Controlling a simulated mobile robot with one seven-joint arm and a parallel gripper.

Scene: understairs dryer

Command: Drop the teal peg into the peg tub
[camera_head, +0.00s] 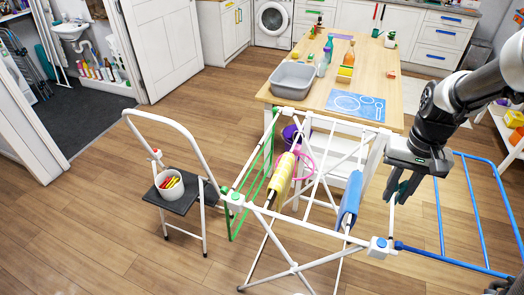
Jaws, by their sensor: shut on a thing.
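The peg tub (161,191) is a small white tub with several red, yellow and green pegs in it. It stands on the dark top of a white step stool at the left. My gripper (398,192) points down at the right, above the right end of the drying rack and far from the tub. It is shut on a small dark teal thing, which looks like the teal peg (402,187). The fingers and the dark colour hide most of its shape.
The white drying rack (290,214) stands between my gripper and the tub, with a yellow cloth (282,178) and a blue cloth (351,199) on it. Its blue wing (455,260) spreads right. A wooden table (398,70) with a grey basin (293,80) stands behind. Floor at lower left is clear.

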